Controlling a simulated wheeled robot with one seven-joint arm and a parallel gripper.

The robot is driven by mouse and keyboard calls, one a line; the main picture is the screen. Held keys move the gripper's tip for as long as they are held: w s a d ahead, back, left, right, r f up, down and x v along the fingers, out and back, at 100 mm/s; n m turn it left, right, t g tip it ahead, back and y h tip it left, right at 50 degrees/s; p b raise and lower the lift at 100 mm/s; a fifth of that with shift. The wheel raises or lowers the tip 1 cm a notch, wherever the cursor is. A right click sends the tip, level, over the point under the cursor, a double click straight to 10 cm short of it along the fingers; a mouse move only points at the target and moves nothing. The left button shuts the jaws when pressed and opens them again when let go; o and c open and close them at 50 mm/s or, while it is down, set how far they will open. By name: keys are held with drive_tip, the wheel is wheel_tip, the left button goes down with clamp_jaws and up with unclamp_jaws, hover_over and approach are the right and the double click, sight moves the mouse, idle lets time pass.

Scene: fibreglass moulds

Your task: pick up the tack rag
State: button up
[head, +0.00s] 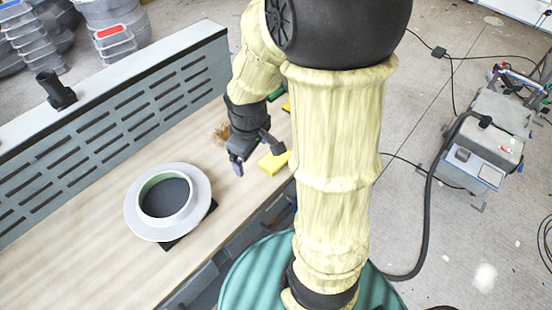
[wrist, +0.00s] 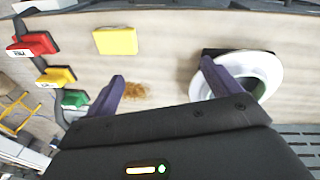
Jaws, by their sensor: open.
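A flat yellow square, which looks like the tack rag (head: 274,163), lies on the wooden bench top near its front edge. It also shows whole in the wrist view (wrist: 115,41), at the upper left. My gripper (head: 256,156) is above the bench just left of the rag in the head view.
A white flanged ring (head: 140,222) sits on a dark pad on the bench. A brown fibrous patch (wrist: 133,90) lies by the left finger. Red (wrist: 32,44), yellow (wrist: 57,76) and green (wrist: 75,98) labelled pieces line the bench's end. A slotted grey panel (head: 130,125) backs it.

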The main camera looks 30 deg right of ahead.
drive_tip(key=w+d+f+n+g+p, duration=0.1)
drive_tip(key=w+d+n+p, duration=0.1)
drive_tip(key=w+d+n, duration=0.7)
drive_tip(key=d+n, duration=0.2)
drive_tip(key=n, duration=0.4)
drive_tip(key=shift+w+n+g, duration=0.15)
drive_tip(key=shift+n+g, duration=0.15)
drive_tip(key=shift+d, duration=0.1)
hover_over(276, 160)
drive_tip(key=w, duration=0.2)
drive_tip(key=f, duration=1.2)
drive_tip(key=shift+s+p, duration=0.25)
drive_tip(key=shift+p, duration=0.05)
drive_tip(key=shift+d+f, duration=0.1)
drive_tip(key=shift+s+d+f+p, duration=0.15)
drive_tip(key=shift+f+p, duration=0.1)
drive_tip(key=shift+f, duration=1.1)
drive_tip(key=shift+s+f+p, duration=0.1)
drive_tip(key=shift+f+p, duration=0.15)
drive_tip(key=shift+f, duration=1.05)
